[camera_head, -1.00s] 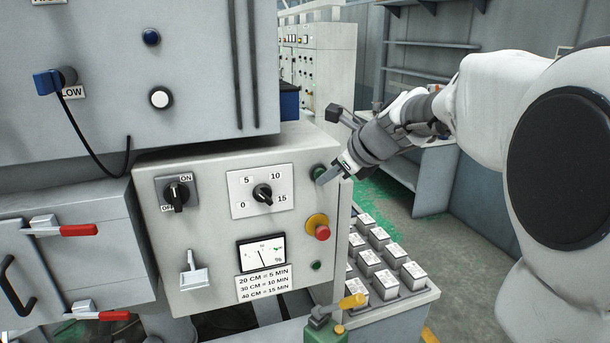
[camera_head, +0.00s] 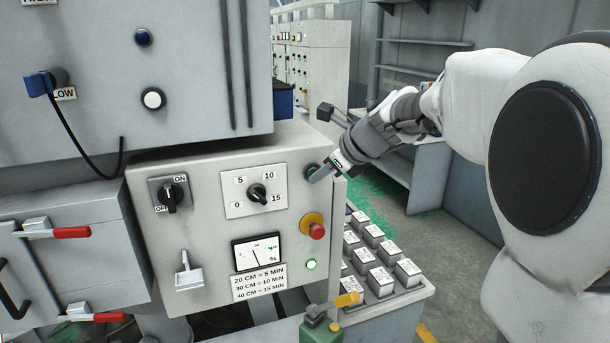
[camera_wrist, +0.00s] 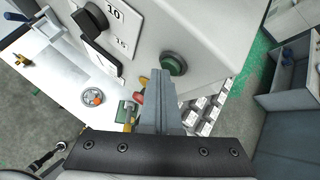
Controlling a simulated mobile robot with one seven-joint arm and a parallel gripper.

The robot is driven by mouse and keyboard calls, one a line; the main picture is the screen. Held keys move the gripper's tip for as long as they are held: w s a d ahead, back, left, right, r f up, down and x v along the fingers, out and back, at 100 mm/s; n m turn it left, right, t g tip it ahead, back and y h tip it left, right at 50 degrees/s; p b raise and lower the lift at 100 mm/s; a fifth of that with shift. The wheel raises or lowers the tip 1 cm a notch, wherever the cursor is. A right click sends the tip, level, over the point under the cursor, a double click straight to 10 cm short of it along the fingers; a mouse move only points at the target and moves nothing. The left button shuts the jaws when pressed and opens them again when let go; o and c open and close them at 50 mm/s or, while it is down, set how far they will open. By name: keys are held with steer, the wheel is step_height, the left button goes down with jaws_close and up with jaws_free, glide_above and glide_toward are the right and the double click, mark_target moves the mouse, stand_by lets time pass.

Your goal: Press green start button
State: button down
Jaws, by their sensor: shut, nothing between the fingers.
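The green start button (camera_head: 311,170) is at the upper right of the control panel. It also shows as a round dark green button in the wrist view (camera_wrist: 173,64). My gripper (camera_head: 318,179) is shut and empty, its fingertips at the button's lower right edge in the head view. In the wrist view my gripper's fingertips (camera_wrist: 160,74) lie just below the button in the picture. I cannot tell whether they touch it. A small green lamp (camera_head: 311,264) low on the panel is lit.
The panel (camera_head: 210,235) also carries an ON/OFF switch (camera_head: 169,193), a dial (camera_head: 257,194), a red stop button (camera_head: 317,231) on a yellow ring, and a gauge (camera_head: 257,252). A tray of white-topped blocks (camera_head: 380,283) stands to the right.

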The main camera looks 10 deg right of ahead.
steer(key=shift+s+d, duration=0.15)
steer(key=shift+s, duration=0.7)
steer(key=s, duration=0.2)
steer(key=s+d+b, duration=0.1)
steer(key=s, duration=0.2)
steer(key=shift+w, duration=0.1)
stand_by(0.4)
steer(key=s+f+n+g+h+b, duration=0.1)
steer(key=s+f+n, duration=0.4)
steer(key=s+n, duration=0.7)
steer(key=s+f+n+g+h, duration=0.1)
steer(key=s+f+n+h, duration=0.2)
steer(key=s+n, duration=0.9)
steer(key=shift+s+a+f+n+g+h+b, duration=0.25)
steer(key=shift+f+n+g+h+b, duration=0.1)
steer(key=shift+f+n, duration=0.65)
